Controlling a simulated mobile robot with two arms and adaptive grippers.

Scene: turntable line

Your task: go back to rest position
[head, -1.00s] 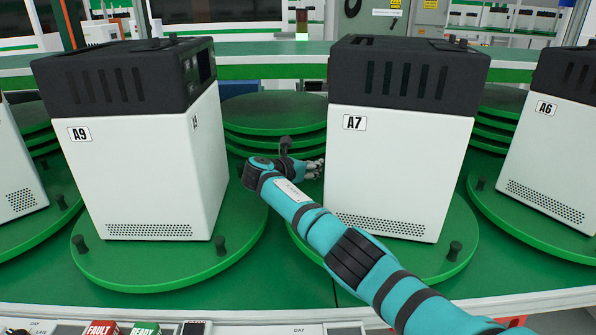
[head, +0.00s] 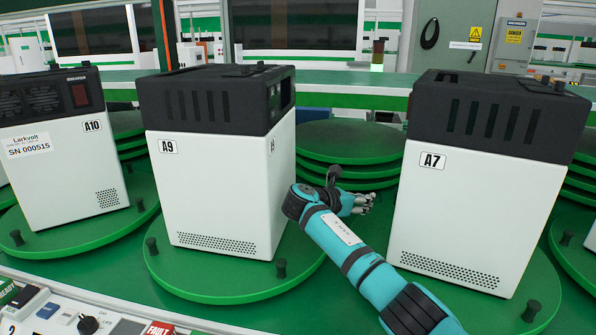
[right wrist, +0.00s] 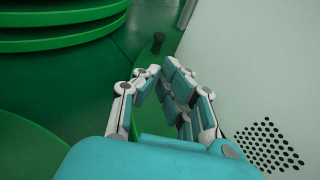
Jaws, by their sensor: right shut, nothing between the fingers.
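My right gripper (head: 362,201) reaches in from the lower right of the head view, into the gap between the white and black units A9 (head: 222,200) and A7 (head: 470,210). It is shut and empty. I cannot tell whether the fingers touch that wall. My left gripper is not in view.
Unit A10 (head: 65,165) stands at the left. The units stand on green turntables (head: 225,290) with black pegs. Stacked green discs (head: 345,150) lie behind the gap. A panel with switches and FAULT and READY buttons (head: 157,328) runs along the lower left edge.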

